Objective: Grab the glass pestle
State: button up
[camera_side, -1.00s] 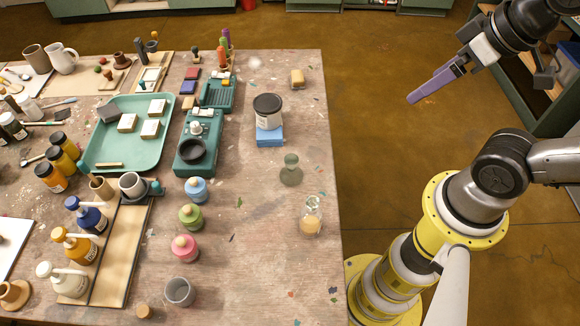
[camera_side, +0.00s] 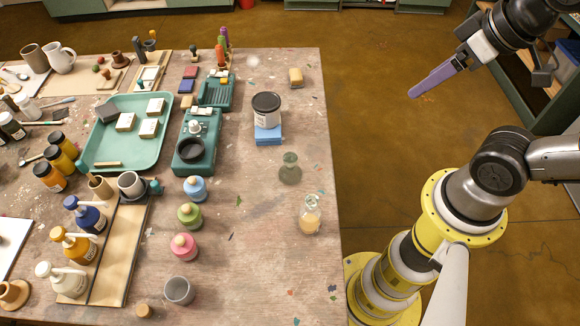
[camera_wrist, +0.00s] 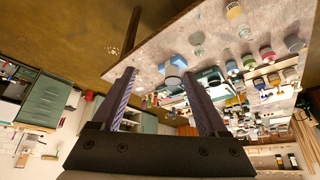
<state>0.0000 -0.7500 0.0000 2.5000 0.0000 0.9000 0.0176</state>
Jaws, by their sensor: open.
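The glass pestle looks to be the greenish clear glass piece (camera_side: 290,169) with a round knob and wider base, upright on the right part of the table. It also shows in the wrist view (camera_wrist: 197,42), upper middle. My gripper (camera_side: 414,93) is up in the air beyond the table's right edge, well apart from the glass piece, over the floor. In the wrist view my gripper (camera_wrist: 160,74) has its two purple fingers spread with nothing between them.
A glass bottle with amber liquid (camera_side: 310,217) stands just nearer the camera than the glass piece. Bare tabletop (camera_side: 255,210) lies between.

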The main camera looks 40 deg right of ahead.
jog(key=w+r+m, duration=0.3)
jog(key=w+m, duration=0.3)
jog(key=m+g, duration=0.4)
jog(key=g, duration=0.2)
send_over(290, 156)
notch_tip(290, 156, down, 17)
notch_tip(290, 156, down, 13)
jog(key=shift+f, duration=0.15)
grip_shut()
